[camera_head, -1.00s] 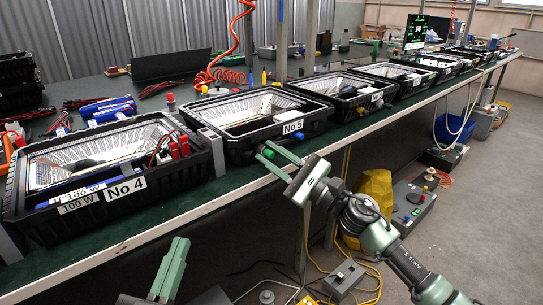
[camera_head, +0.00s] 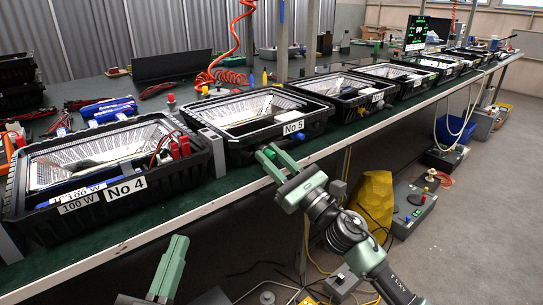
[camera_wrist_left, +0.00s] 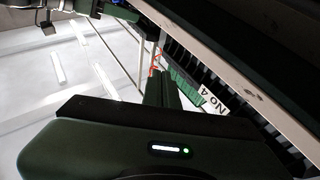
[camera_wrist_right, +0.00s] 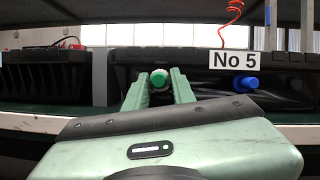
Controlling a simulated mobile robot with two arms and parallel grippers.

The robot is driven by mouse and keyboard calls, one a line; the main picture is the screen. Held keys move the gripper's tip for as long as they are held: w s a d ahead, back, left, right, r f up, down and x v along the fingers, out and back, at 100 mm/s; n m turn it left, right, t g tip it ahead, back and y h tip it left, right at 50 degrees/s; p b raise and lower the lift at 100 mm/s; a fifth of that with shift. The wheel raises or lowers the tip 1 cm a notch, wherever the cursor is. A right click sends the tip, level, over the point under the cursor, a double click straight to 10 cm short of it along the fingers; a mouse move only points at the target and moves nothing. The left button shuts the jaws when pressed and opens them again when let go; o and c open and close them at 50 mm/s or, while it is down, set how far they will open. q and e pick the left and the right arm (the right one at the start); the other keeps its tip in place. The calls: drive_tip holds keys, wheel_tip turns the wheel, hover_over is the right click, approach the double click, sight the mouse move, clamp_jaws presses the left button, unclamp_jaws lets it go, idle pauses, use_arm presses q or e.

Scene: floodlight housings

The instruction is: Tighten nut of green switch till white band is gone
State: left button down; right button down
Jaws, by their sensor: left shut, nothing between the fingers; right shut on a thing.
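The green switch (camera_wrist_right: 159,79) sits on the front wall of the black housing No 5 (camera_wrist_right: 195,75), left of its label. My right gripper (camera_wrist_right: 159,88) has its fingers on both sides of the switch and is shut on its nut. In the head view the right gripper (camera_head: 271,160) reaches the housing front from the lower right, and its fingers partly cover the switch.
A blue switch (camera_wrist_right: 246,85) sticks out below the No 5 label. Housing No 4 (camera_head: 125,187) stands to the left, more housings to the right along the green bench (camera_head: 190,196). A yellow object (camera_head: 372,200) and grey boxes stand on the floor below.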

use_arm(q)
drive_tip(key=shift+w+f+g+y, duration=0.2)
drive_tip(key=shift+f+g, duration=0.1)
drive_tip(key=shift+f, duration=0.3)
drive_tip(key=shift+w+f+g+y, duration=0.15)
drive_tip(key=shift+f+g, duration=0.15)
drive_tip(key=shift+f, duration=0.25)
use_arm(e)
drive_tip(key=shift+m+t+h, duration=0.3)
drive_tip(key=shift+m+h, duration=0.2)
drive_tip(key=shift+m, duration=0.6)
drive_tip(key=c, duration=1.4)
unclamp_jaws()
drive_tip(key=shift+c, duration=0.2)
drive_tip(key=shift+s+f, duration=0.1)
use_arm(q)
drive_tip(key=shift+s+r, duration=0.15)
drive_tip(key=shift+r, duration=0.3)
use_arm(e)
drive_tip(key=v, duration=0.7)
drive_tip(key=shift+s+d+f, duration=0.15)
drive_tip(key=shift+s+d, duration=0.05)
drive_tip(key=shift+s, duration=0.05)
